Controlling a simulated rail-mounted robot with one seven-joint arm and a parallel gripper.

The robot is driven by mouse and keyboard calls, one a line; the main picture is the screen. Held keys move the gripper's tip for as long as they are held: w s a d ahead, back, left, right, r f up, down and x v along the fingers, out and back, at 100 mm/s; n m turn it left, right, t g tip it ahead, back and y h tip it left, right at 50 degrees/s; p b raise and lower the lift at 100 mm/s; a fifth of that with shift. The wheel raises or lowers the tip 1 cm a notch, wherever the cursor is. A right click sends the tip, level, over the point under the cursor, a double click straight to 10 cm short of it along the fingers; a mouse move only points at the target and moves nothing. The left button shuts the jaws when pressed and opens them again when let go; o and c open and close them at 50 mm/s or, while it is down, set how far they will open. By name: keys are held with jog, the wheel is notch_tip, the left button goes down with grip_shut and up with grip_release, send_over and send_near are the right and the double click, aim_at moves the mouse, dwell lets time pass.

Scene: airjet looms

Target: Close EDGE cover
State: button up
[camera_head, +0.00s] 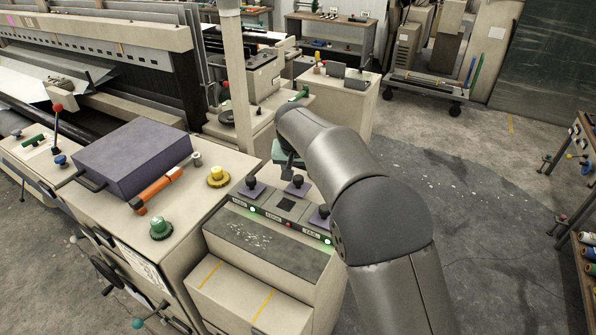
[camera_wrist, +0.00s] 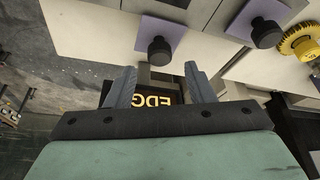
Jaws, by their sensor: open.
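In the wrist view, a purple plate (camera_wrist: 180,48) carries a black knob (camera_wrist: 160,50). A dark slot with gold letters reading "EDG" (camera_wrist: 153,101), upside down, shows between my fingers. My gripper (camera_wrist: 157,72) is open, with one grey finger on each side of the slot and the knob just beyond the fingertips; contact cannot be told. In the head view, the purple knobbed plate (camera_head: 294,190) sits at the back of the control box (camera_head: 245,226), just below my gripper (camera_head: 289,168). My arm hides part of that area.
Two more knobbed purple plates (camera_head: 250,193) (camera_head: 316,222) sit on the box. Left, a cabinet carries a purple box (camera_head: 133,158), an orange-handled tool (camera_head: 158,189), a yellow knob (camera_head: 217,177) and a green knob (camera_head: 161,228). Open floor (camera_head: 480,210) lies at right.

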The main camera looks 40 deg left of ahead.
aim_at(298, 177)
jog(key=shift+p+x, duration=0.35)
jog(key=shift+x, duration=1.6)
grip_shut()
jog(key=s+b, duration=0.1)
jog(key=s, duration=0.1)
jog(key=s+b, duration=0.2)
jog(key=s+d+b, duration=0.1)
jog(key=s+b, duration=0.1)
jog(key=s, duration=0.1)
jog(key=shift+f, duration=0.15)
jog(key=shift+w+r, duration=0.15)
jog(key=shift+r, duration=0.05)
grip_release()
jog(key=shift+a, duration=0.1)
jog(key=shift+r, duration=0.1)
